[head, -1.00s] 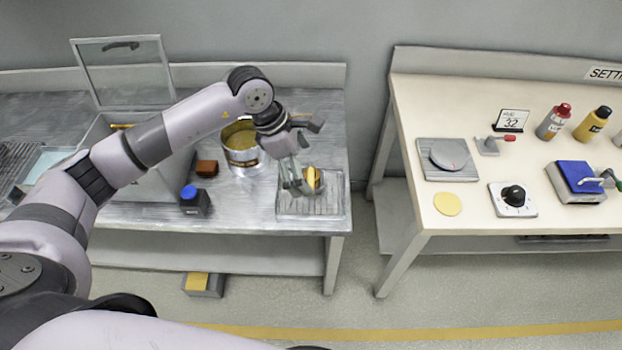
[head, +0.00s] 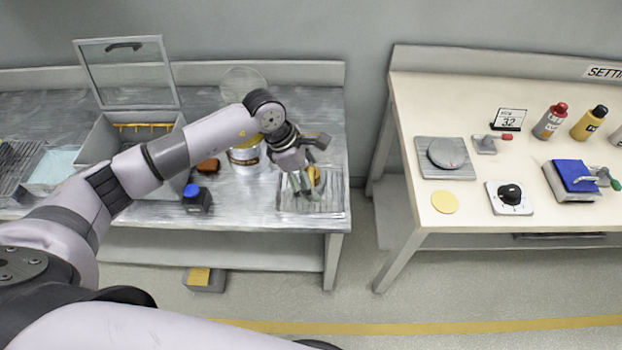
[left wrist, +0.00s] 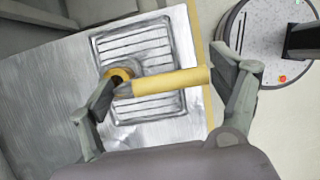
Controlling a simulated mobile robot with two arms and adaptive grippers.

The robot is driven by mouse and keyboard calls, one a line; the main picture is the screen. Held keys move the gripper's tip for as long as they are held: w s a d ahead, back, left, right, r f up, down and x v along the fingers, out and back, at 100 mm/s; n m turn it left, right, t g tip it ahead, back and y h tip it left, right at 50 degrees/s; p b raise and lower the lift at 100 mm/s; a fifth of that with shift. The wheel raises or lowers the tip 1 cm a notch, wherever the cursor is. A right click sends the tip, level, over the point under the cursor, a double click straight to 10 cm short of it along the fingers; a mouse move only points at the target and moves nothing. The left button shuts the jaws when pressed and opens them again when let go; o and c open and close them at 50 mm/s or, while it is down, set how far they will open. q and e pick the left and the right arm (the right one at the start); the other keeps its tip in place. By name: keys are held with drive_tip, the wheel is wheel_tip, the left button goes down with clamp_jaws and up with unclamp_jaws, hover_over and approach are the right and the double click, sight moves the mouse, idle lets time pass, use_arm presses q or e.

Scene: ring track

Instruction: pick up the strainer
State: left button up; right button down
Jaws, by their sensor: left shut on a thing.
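The strainer, with a thick yellow handle (left wrist: 172,81), is between the fingers of my left gripper (left wrist: 162,84) in the left wrist view, over the ribbed drain tray (left wrist: 150,108). My left gripper is shut on it, with a finger at each end of the yellow part. In the head view, my left gripper (head: 302,187) points down at the tray (head: 325,208), and a bit of the yellow strainer (head: 314,176) shows beside the fingers. The rest of the strainer is hidden or too small to tell. My right gripper is not in view.
A can (head: 245,156) stands behind my left arm. A dark bottle with a blue cap (head: 196,198) and a brown block (head: 208,166) stand left of the tray. An open-lidded box (head: 112,140) is further left. A gap separates the cream table (head: 470,218) at right.

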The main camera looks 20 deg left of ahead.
use_arm(q)
drive_tip(key=c, duration=1.1)
drive_tip(key=shift+w+r, duration=0.1)
drive_tip(key=shift+r, duration=0.1)
